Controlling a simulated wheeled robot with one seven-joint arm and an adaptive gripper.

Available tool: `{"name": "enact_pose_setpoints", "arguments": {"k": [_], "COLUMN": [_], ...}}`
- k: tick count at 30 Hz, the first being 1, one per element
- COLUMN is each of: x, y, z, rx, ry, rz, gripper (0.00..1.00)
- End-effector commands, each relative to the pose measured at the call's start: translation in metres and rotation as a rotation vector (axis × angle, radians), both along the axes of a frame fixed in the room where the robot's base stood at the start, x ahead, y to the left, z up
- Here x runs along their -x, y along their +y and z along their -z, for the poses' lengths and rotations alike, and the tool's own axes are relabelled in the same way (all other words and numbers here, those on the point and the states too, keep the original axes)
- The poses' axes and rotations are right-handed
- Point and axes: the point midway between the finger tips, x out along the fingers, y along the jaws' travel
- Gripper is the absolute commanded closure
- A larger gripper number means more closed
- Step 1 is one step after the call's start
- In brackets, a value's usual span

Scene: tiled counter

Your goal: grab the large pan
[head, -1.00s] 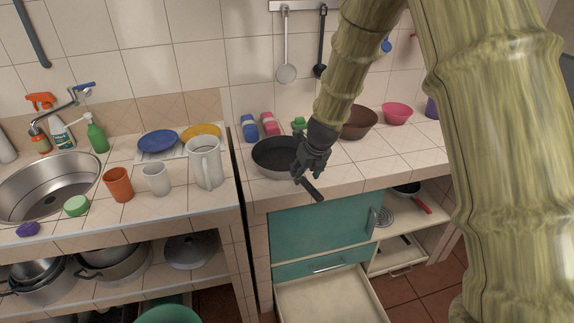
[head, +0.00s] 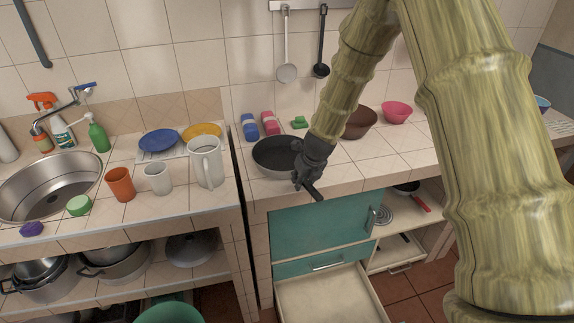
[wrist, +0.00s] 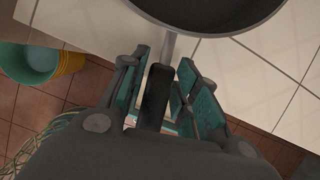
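The large pan (head: 270,155) is a dark frying pan lying flat on the tiled counter. Its rim shows at the top of the wrist view (wrist: 215,22). Its dark handle (head: 314,193) points toward the counter's front edge. My gripper (head: 308,178) is at the handle, right of and in front of the pan body. In the wrist view the black handle (wrist: 157,92) lies between the teal-padded fingers. The fingers are spread, with a visible gap on the right side of the handle. The pan rests on the counter.
A brown bowl (head: 360,122) and pink bowl (head: 397,112) stand behind to the right. Sponges (head: 268,122) lie behind the pan. A white pitcher (head: 207,163) stands on the left counter. An open drawer (head: 330,296) juts out below. A green bucket (wrist: 38,62) is on the floor.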

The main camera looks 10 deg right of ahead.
Motion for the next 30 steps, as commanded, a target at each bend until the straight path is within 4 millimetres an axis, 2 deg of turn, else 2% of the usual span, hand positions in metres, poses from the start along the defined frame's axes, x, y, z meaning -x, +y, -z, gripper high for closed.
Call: {"name": "enact_pose_setpoints", "arguments": {"k": [1,3,4,17,23,29,30], "x": [0.0,0.0,0.0,-0.001,-0.001,-0.002,0.008], "y": [0.0,0.0,0.0,0.0,0.0,0.0,0.004], "z": [0.0,0.0,0.0,-0.003,-0.015,-0.037,-0.035], "rx": [0.0,0.0,0.0,0.001,0.002,0.002,-0.001], "ry": [0.0,0.0,0.0,-0.002,-0.003,-0.004,0.0], "rz": [0.0,0.0,0.0,-0.001,0.0,-0.001,-0.001], "gripper": [0.85,0.97,1.0,1.0,1.0,1.0,1.0]}}
